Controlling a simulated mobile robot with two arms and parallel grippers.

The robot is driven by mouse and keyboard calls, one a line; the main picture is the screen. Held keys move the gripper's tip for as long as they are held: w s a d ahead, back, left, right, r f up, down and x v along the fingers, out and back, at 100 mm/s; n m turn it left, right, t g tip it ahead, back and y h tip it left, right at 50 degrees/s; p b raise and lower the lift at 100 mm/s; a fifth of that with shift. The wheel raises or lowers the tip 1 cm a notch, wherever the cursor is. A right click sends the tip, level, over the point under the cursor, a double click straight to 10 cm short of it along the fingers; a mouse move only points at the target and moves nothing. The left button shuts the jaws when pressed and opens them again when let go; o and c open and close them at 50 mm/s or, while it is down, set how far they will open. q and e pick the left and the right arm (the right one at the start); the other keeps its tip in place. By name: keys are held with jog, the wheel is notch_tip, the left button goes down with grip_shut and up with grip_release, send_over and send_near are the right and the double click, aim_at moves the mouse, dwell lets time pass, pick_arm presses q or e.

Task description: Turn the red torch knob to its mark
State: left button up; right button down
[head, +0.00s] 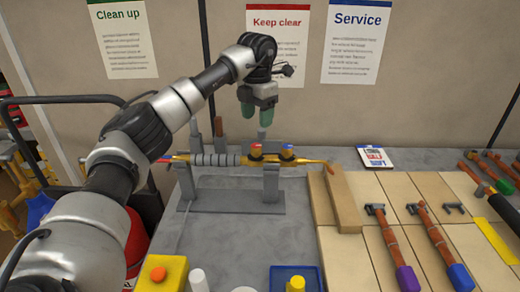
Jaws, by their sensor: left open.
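The torch (215,160) lies level across a grey stand (235,202), with its brass tip pointing right. The red knob (257,146) sits on top of the torch's brass body, with an orange-yellow part below it. A blue knob (287,147) sits just to its right. The knob's mark is too small to make out. My left gripper (257,114) points down with green finger pads, open and empty. It appears above the red knob in the picture, apart from it. My right gripper is not in view.
Upright grey posts (219,128) stand behind the torch. A yellow box with an orange button (160,273) and a blue tray (298,271) are in front. Wooden boards (345,200) and several tools fill the right. A small card (375,157) lies at the back.

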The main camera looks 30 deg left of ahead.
aim_at(256, 146)
pick_arm(q)
jog(key=f, duration=0.3)
jog(key=f+p, duration=0.1)
jog(key=f, duration=0.2)
jog(key=f+p, duration=0.1)
jog(key=f, duration=0.2)
jog(key=shift+s+f, duration=0.2)
jog(key=shift+s, duration=0.15)
jog(key=c, duration=0.9)
